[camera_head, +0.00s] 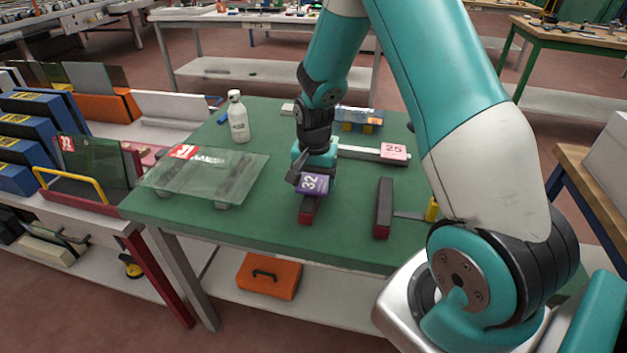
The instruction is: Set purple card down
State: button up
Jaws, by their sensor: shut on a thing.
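The purple card (313,184) bears the number 32 and is at the middle of the green table. My gripper (299,174) points down over the table and is shut on the card at its left edge. The card is tilted towards the camera and appears just above a dark and red block (308,211). I cannot tell whether the card touches this block. Part of the card's back edge is hidden by the gripper.
A glass sheet (205,172) with a red label lies raised on the left of the green table (260,233). A white bottle (238,117) stands behind it. A pink card (394,151) marked 25 and another dark block (383,208) are on the right. An orange toolbox (269,276) sits below.

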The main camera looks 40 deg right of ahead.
aim_at(314, 183)
jog(key=shift+f, duration=0.15)
jog(key=shift+f, duration=0.15)
jog(key=o, duration=0.8)
notch_tip(314, 183, up, 12)
jog(key=s+a+r+n+y, duration=0.1)
jog(key=s+a+r+n, duration=0.3)
jog(key=a, duration=0.3)
jog(key=s+a+r+n+y, duration=0.1)
jog(key=s+a+r+n, duration=0.25)
jog(key=a, duration=0.25)
jog(key=s+a+r+n, duration=0.1)
jog(key=s+a+n, duration=0.2)
jog(key=s, duration=0.2)
jog(key=s+a+r+n+y, duration=0.1)
jog(key=s+a+n, duration=0.2)
jog(key=s, duration=0.1)
jog(key=s+a+n+y, duration=0.1)
jog(key=s+a+n, duration=0.2)
jog(key=s+n, duration=0.1)
jog(key=shift+s+a+r, duration=0.2)
jog(key=shift+s, duration=0.25)
jog(key=shift+s+a+r, duration=0.15)
jog(key=shift+s+r, duration=0.05)
jog(key=shift+s, duration=0.2)
jog(key=shift+r+p, duration=0.5)
jog(key=shift+r, duration=0.15)
